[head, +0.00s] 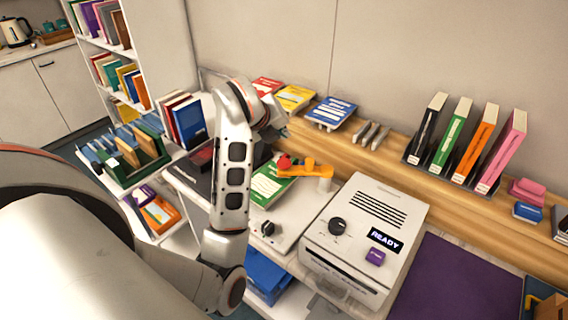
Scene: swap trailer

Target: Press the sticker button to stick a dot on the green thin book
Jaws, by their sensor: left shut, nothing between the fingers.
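The green thin book (268,187) lies flat on a white surface, partly covered by my left forearm. An orange arm (318,170) with a red knob-like part (285,163) reaches over the book's upper right part; this looks like the sticker button. My left gripper (264,152) is shut and empty, mostly hidden behind my forearm, pointing down close to the red part. I cannot tell whether it touches it. No dot shows on the visible part of the book. My right gripper is out of view.
A white machine (370,225) reading READY stands right of the book, with a purple mat (458,285) beyond it. A wooden ledge (385,160) behind holds books and upright binders. A green crate (130,172) of books stands at left.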

